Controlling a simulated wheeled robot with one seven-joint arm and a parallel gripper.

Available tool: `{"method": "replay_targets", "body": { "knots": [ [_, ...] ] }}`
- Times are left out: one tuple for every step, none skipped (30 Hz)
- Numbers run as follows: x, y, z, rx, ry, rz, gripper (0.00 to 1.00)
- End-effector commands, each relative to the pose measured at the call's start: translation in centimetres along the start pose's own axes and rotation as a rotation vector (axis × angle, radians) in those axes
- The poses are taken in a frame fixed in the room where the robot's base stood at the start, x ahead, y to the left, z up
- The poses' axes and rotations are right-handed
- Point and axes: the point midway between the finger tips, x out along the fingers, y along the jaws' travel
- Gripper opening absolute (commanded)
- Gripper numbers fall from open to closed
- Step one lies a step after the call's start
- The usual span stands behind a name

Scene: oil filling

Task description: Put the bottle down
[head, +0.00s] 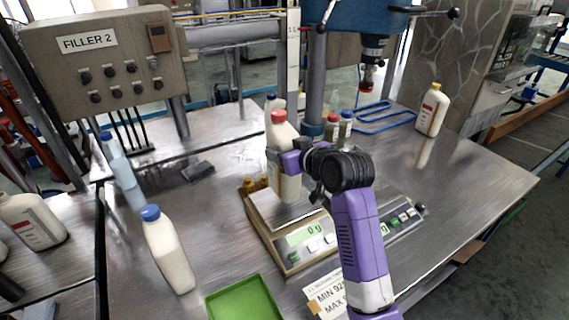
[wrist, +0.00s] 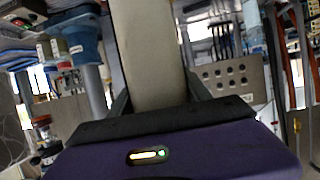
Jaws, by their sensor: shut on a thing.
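A cream bottle with a red cap (head: 284,179) is held upright in my gripper (head: 293,163) in the head view. Its lower end is over the plate of a weighing scale (head: 280,210), whose display reads 0 g. I cannot tell whether the bottle touches the plate. In the wrist view the pale bottle body (wrist: 152,60) stands between the two dark fingers of my gripper (wrist: 157,95). The cap is out of the wrist view.
A blue-capped bottle (head: 168,250) stands left of the scale, and a green tray (head: 245,300) lies in front. A yellow-capped bottle (head: 432,110) stands far right. Small jars (head: 338,128) stand behind my gripper. A sign (head: 327,291) is near the scale.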

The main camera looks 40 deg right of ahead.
Motion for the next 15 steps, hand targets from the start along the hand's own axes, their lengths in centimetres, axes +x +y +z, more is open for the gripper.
{"method": "replay_targets", "body": {
  "knots": [
    [0.1,0.0,0.1,0.0,0.005,0.0,0.0],
    [0.2,0.0,0.4,0.0,0.004,0.0,0.0],
    [0.3,0.0,0.9,0.0,0.003,0.0,0.0],
    [0.5,0.0,1.4,0.001,0.002,0.0,0.0],
    [0.7,0.0,1.7,0.001,0.003,0.0,0.0],
    [0.9,0.0,2.2,0.001,0.002,-0.001,0.0],
    [1.0,0.0,2.5,0.001,0.003,-0.001,0.0],
    [1.1,0.0,2.8,0.001,0.004,-0.001,0.0],
    [1.3,0.0,3.2,0.001,0.004,-0.001,0.0],
    [1.4,0.0,3.4,0.001,0.005,0.0,0.0],
    [1.4,0.0,3.5,0.001,0.006,0.0,0.0],
    [1.5,0.0,3.6,0.0,0.006,0.0,0.0],
    [1.5,0.0,3.6,0.0,0.006,0.0,0.0],
    [1.5,0.0,3.6,0.0,0.007,0.0,0.0],
    [1.5,0.0,3.6,0.0,0.007,0.0,0.0]
  ]
}}
